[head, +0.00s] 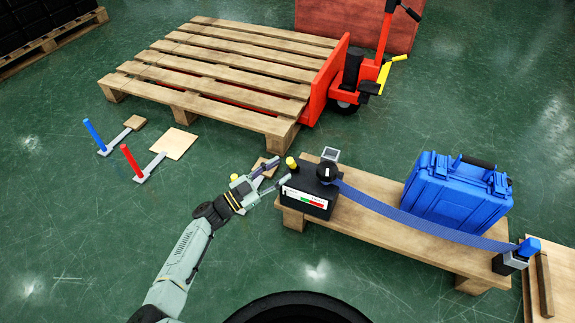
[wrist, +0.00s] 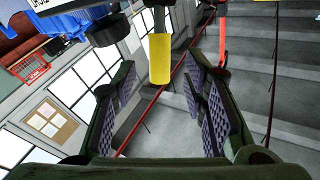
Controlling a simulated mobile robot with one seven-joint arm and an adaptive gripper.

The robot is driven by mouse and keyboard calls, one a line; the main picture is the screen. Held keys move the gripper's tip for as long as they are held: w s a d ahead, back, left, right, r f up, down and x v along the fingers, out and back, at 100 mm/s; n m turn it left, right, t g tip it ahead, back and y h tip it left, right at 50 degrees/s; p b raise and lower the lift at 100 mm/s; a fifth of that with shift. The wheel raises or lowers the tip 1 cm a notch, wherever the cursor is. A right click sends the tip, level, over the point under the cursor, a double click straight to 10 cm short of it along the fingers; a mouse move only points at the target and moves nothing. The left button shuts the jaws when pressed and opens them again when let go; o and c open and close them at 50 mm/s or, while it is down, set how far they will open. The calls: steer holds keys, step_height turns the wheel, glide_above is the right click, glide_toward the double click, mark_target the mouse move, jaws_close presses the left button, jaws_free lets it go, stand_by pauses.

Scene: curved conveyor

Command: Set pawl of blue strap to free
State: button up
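The blue strap (head: 430,222) runs from a black box (head: 310,197) on the left end of a low wooden platform to a blue-topped block (head: 528,248) at the right. I cannot tell the pawl's setting. My gripper (head: 281,172) is open just left of the yellow handle. In the wrist view the yellow handle (wrist: 160,58) shows between and beyond the open fingers (wrist: 163,80); no contact is visible.
A blue case (head: 455,190) stands on the platform (head: 380,232) behind the strap. A pallet (head: 215,70) and red pallet jack (head: 350,75) are at the back. Blue (head: 94,134) and red (head: 131,160) levers stand at left. The floor in front is clear.

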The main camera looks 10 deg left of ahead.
steer(key=v, duration=0.2)
steer(key=shift+s+a, duration=0.25)
steer(key=shift+a, duration=0.1)
